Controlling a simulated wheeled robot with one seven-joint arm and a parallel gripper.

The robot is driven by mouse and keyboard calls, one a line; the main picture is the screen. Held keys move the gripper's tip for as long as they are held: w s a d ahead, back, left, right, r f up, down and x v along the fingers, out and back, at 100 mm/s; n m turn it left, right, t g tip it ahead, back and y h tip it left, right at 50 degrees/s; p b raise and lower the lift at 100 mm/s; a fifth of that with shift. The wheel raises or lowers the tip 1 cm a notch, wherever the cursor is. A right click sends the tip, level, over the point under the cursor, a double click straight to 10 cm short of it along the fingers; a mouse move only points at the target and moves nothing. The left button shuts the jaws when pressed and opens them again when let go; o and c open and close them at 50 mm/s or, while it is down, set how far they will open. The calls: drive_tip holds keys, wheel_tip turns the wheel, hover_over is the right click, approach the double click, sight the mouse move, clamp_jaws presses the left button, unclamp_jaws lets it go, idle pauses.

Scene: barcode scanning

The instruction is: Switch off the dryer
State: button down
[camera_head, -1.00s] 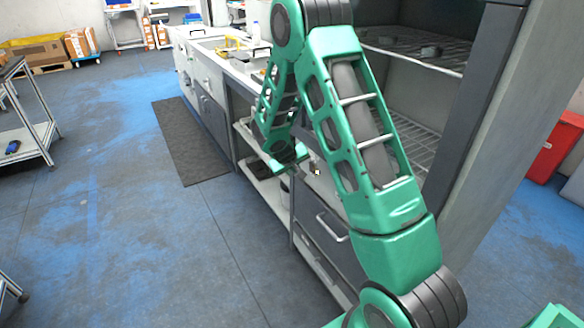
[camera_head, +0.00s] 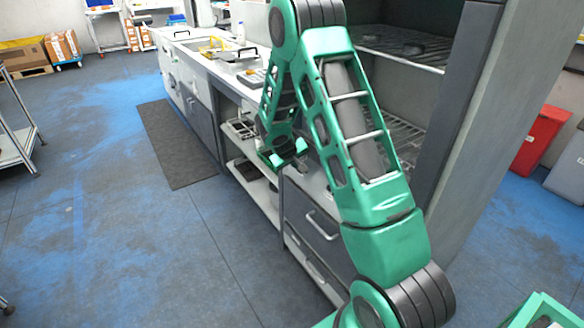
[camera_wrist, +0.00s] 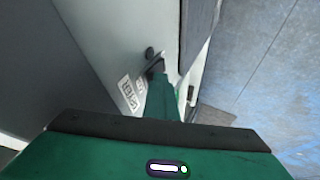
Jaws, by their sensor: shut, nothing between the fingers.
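The dryer (camera_head: 463,120) appears to be the tall grey cabinet with wire shelves at the right of the head view, partly hidden by my arm. In the wrist view a pale panel (camera_wrist: 95,38) carries a small black knob (camera_wrist: 150,53) and white printed labels (camera_wrist: 128,95). I cannot tell whether the knob is the dryer's switch. My gripper (camera_wrist: 159,70) is shut and empty, its tip close beside the knob; contact is unclear. In the head view my gripper (camera_head: 299,157) is by the counter's front, left of the cabinet.
Below are grey drawers (camera_head: 316,228) with a handle and an open lower shelf. A long white counter (camera_head: 205,62) runs to the back left. A dark mat (camera_head: 177,140) lies on the clear blue floor. A red bin (camera_head: 540,138) stands at the right.

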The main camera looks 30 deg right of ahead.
drive_tip(key=shift+d+r, duration=0.1)
drive_tip(key=shift+d, duration=0.05)
drive_tip(key=shift+r, duration=0.75)
drive_tip(key=w+v, duration=0.1)
drive_tip(key=v, duration=1.1)
drive_tip(key=shift+a, duration=0.4)
